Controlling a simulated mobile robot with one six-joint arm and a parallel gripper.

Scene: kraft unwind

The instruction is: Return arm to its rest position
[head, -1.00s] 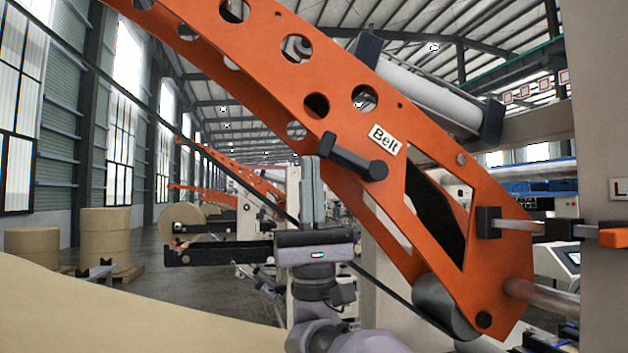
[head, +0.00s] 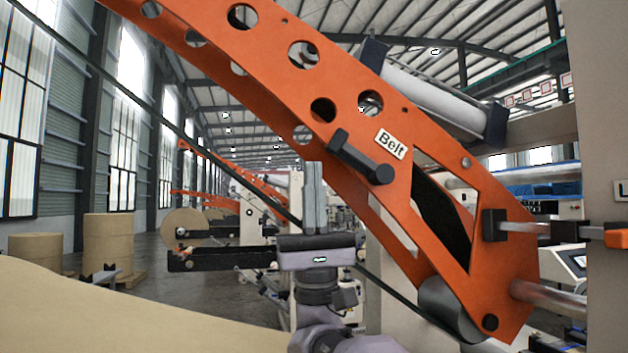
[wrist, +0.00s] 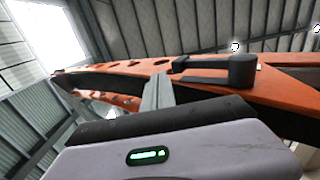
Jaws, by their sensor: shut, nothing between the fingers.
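My gripper (head: 314,198) stands upright in the middle of the head view, its fingers together and pointing up, with nothing between them. In the wrist view its fingers (wrist: 157,92) also show closed. The orange belt arm (head: 440,190), labelled "Belt", slants from upper left to lower right beside and above the gripper. Its dark handle (head: 361,157) sticks out just right of the fingertips in the head view. The handle also shows in the wrist view (wrist: 228,72), right of the fingers. I cannot tell the exact gap between gripper and belt arm.
A large kraft paper roll (head: 90,315) fills the lower left. Further back stand brown rolls (head: 108,241) and a black roll-holder arm (head: 220,258). A grey roller (head: 447,308) sits at the belt arm's lower end. A beige machine column (head: 606,120) bounds the right.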

